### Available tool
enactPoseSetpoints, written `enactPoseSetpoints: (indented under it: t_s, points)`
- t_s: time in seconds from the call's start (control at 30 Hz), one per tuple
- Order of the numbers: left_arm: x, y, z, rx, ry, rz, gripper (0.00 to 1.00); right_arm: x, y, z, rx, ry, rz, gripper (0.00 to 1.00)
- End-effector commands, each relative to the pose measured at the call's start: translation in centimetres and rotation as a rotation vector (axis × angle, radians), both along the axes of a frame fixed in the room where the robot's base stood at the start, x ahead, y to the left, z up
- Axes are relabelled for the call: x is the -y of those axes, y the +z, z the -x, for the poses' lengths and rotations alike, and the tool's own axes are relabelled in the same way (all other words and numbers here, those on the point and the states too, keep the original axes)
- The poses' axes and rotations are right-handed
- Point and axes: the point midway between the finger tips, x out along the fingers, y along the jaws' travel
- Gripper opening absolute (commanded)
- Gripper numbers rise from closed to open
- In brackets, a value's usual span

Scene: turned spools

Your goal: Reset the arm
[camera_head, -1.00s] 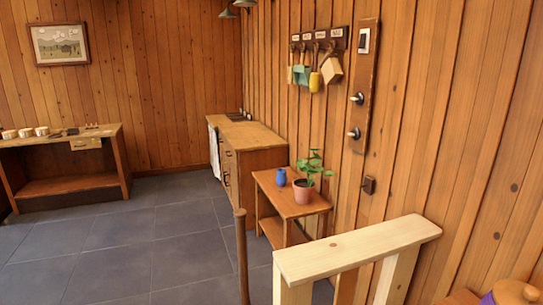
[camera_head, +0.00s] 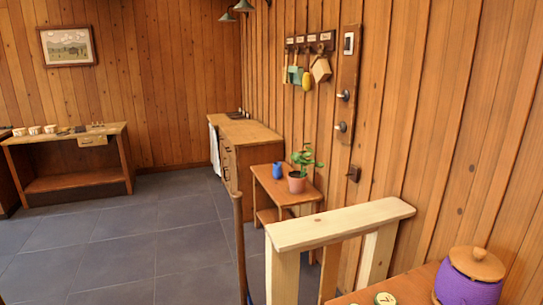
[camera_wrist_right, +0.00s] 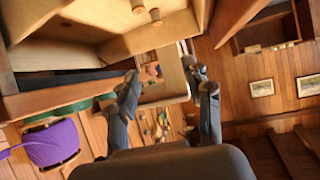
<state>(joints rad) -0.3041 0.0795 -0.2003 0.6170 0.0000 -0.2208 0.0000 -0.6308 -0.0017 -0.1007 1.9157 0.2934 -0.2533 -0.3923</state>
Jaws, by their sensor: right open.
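My right gripper (camera_wrist_right: 167,85) shows in the right wrist view with its two dark fingers apart. I see nothing held between them; wooden surfaces and the wall hooks with hanging things lie in the background behind the gap. Neither arm nor gripper shows in the head view, and my left gripper is in no view.
A pale wooden frame (camera_head: 340,224) stands close in front. At lower right is a purple spool-like thing (camera_head: 468,282) with a wooden top. A small table holds a potted plant (camera_head: 297,184) and blue vase (camera_head: 278,170). Grey floor (camera_head: 150,240) is open at left.

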Motion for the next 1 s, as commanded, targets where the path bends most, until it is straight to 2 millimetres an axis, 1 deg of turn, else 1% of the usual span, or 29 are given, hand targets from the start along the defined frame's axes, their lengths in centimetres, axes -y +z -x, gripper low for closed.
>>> enactPoseSetpoints:
  t_s: [0.23,0.37,0.47,0.57,0.73,1.0]
  points:
    - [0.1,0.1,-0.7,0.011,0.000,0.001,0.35,-0.4,0.7,0.1,-0.073,0.039,0.002,0.50]
    - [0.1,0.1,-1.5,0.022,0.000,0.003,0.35,-0.5,1.1,0.5,-0.131,0.061,0.009,0.50]
    - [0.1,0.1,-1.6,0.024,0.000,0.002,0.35,-0.4,1.6,0.9,-0.190,0.077,0.018,0.50]
    - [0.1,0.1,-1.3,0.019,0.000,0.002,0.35,-0.2,2.2,1.7,-0.261,0.089,0.032,0.50]
    - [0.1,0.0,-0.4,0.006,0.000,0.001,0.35,0.9,3.6,3.5,-0.403,0.086,0.069,0.50]
    - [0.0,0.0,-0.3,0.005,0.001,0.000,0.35,3.1,5.8,6.8,-0.588,0.033,0.127,0.50]
